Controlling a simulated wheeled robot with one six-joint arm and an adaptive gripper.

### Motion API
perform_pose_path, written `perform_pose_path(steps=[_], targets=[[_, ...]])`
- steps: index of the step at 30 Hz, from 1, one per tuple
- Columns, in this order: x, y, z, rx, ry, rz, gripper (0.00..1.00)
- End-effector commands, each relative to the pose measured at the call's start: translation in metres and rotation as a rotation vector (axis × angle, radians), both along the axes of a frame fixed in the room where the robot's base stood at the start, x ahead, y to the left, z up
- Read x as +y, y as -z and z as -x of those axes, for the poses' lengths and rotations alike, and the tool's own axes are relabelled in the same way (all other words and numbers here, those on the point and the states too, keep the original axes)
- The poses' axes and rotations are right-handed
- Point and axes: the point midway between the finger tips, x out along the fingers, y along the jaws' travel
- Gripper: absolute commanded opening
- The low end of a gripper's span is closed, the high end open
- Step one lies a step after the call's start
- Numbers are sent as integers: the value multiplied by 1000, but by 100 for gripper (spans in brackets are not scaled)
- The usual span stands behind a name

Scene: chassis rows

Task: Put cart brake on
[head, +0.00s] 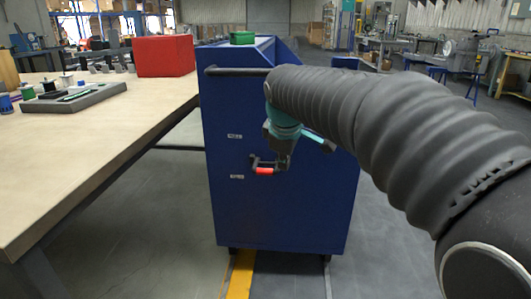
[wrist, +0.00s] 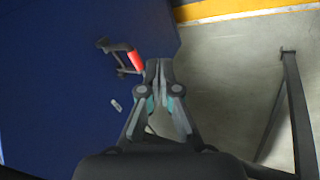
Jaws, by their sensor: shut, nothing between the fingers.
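The blue cart (head: 225,205) stands beside the workbench, and its side fills the left of the wrist view (wrist: 50,90). In the wrist view the red grip (wrist: 136,61) lies just left of my fingertips. My gripper (head: 284,161) is shut and empty, at the right end of the grip. I cannot tell whether it touches the grip.
A wooden workbench (head: 130,115) stands on the left, with a red box (head: 164,56) and a grey tray of parts. The cart has a black push handle (head: 238,71) near its top. Yellow tape (head: 241,275) marks the floor. My arm covers much of the right.

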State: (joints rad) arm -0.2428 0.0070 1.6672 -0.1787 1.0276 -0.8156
Motion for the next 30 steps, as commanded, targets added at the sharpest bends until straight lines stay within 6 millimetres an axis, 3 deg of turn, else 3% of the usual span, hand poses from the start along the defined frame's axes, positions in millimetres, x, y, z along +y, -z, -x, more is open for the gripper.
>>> perform_pose_path(steps=[1, 8, 12, 18, 24, 30], targets=[[-13, -1, 23, -5, 66, -37, 0], [-54, 15, 114, -19, 371, -211, 0], [-72, 36, 169, -28, 557, -317, 0], [-87, 75, 236, -40, 797, -452, 0], [-92, 103, 272, -46, 942, -535, 0], [-93, 112, 282, -46, 985, -558, 0]])
